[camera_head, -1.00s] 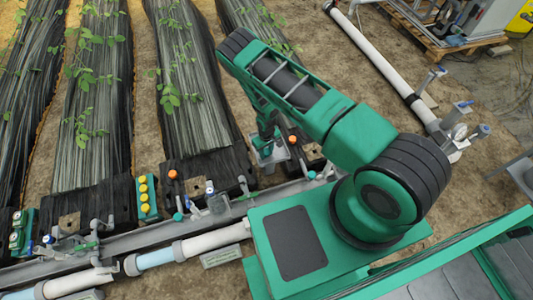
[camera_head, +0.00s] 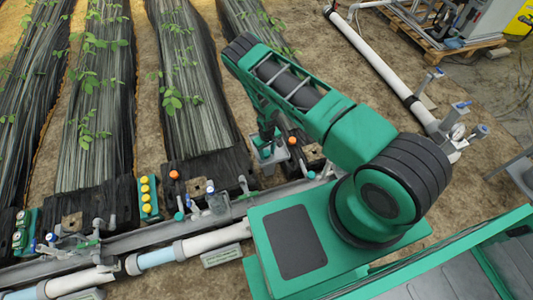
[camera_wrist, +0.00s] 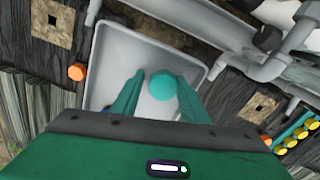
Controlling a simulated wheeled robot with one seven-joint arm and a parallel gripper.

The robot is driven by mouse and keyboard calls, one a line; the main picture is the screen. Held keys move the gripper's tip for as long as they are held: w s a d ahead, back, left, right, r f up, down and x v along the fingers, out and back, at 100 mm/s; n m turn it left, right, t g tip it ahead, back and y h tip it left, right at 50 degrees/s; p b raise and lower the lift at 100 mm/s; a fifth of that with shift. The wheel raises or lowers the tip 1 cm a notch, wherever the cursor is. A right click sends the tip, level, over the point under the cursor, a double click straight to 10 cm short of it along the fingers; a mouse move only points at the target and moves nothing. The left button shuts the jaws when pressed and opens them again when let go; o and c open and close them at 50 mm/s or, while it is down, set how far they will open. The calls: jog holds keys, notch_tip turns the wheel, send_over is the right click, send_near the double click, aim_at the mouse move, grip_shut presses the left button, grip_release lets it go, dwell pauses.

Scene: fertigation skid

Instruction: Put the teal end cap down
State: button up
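The teal end cap (camera_wrist: 163,86) shows as a round teal disc over the floor of a shallow grey tray (camera_wrist: 101,58) in the wrist view. My gripper (camera_wrist: 160,80) has its two teal fingers spread on either side of the cap, with a narrow gap showing at the left and a thinner one at the right. It looks open around the cap. In the head view my gripper (camera_head: 266,134) points down at the same grey tray (camera_head: 262,170); the cap cannot be made out there.
An orange cap (camera_wrist: 77,72) sits just left of the tray. Grey pipework (camera_wrist: 265,66) runs along the tray's right side. Several yellow caps (camera_wrist: 291,139) stand on a green holder at the lower right. Planted black-covered beds (camera_head: 195,100) lie behind.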

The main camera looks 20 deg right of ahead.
jog(key=shift+w+a+r, duration=0.1)
jog(key=shift+a, duration=0.3)
notch_tip(320, 180, up, 12)
jog(key=shift+d, duration=0.15)
jog(key=shift+r, duration=0.1)
notch_tip(320, 180, up, 9)
jog(key=m, duration=0.1)
send_over(266, 153)
jog(key=w+d, duration=0.2)
jog(key=d, duration=0.1)
jog(key=d+r+m, duration=0.1)
jog(key=d+r, duration=0.4)
jog(key=r, duration=0.7)
jog(key=s+d+r+m, duration=0.1)
jog(key=s+d+r, duration=0.2)
jog(key=r, duration=0.5)
jog(key=s+d+r+m, duration=0.2)
jog(key=s+d+r, duration=0.15)
jog(key=r, duration=0.45)
jog(key=s+d+r+m, duration=0.2)
jog(key=s+d+r, duration=0.2)
jog(key=s+r, duration=0.75)
jog(key=s+r+m, duration=0.1)
jog(key=s+r, duration=0.2)
jog(key=s, duration=0.5)
jog(key=s+r+m, duration=0.1)
jog(key=s+r, duration=0.2)
jog(key=s, duration=0.6)
jog(key=shift+s, duration=0.25)
